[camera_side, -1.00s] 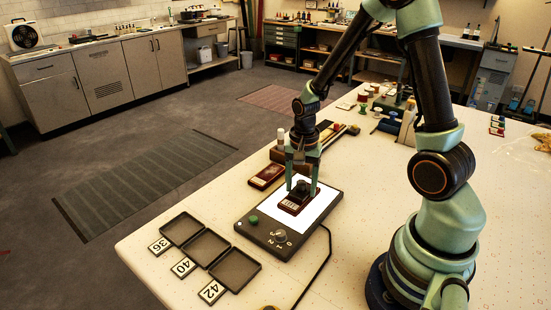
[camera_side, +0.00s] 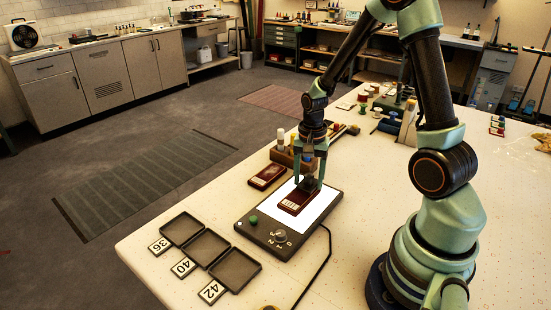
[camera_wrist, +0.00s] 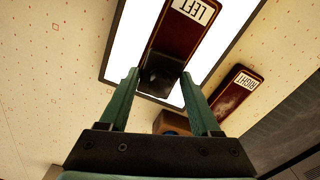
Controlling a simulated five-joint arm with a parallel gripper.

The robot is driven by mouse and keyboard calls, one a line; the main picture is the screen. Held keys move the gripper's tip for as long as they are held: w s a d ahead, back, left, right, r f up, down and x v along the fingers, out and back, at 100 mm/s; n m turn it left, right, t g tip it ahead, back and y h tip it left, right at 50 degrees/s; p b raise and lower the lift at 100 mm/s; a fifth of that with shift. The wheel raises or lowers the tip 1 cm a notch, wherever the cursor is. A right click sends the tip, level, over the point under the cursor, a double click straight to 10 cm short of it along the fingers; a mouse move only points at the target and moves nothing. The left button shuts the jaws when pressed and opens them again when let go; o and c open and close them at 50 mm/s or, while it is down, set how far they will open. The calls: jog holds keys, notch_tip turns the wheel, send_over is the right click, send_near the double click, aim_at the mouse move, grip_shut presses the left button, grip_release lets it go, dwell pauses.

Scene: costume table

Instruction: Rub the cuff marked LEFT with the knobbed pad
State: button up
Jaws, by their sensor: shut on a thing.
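The cuff marked LEFT (camera_side: 294,204) is a dark red strip lying on a lit white panel (camera_side: 318,208). Its white label (camera_wrist: 194,10) is uncovered in the wrist view. My gripper (camera_side: 309,179) is shut on the dark knobbed pad (camera_side: 307,185), over the end of the cuff away from the label. The pad (camera_wrist: 160,76) also shows between my fingers in the wrist view. It appears to touch the cuff, but the contact is hidden. The cuff marked RIGHT (camera_side: 267,177) lies on the table left of the panel, with a pale smudge on it.
The panel's dark casing has a green button (camera_side: 253,219) and a knob (camera_side: 280,236). A wooden block with bottles (camera_side: 290,154) stands just behind the panel. Three empty trays (camera_side: 207,247) with number cards lie at the front left. A cable runs off the panel's right side.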

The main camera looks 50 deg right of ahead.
jog(key=shift+d, duration=0.5)
jog(key=shift+r, duration=4.05)
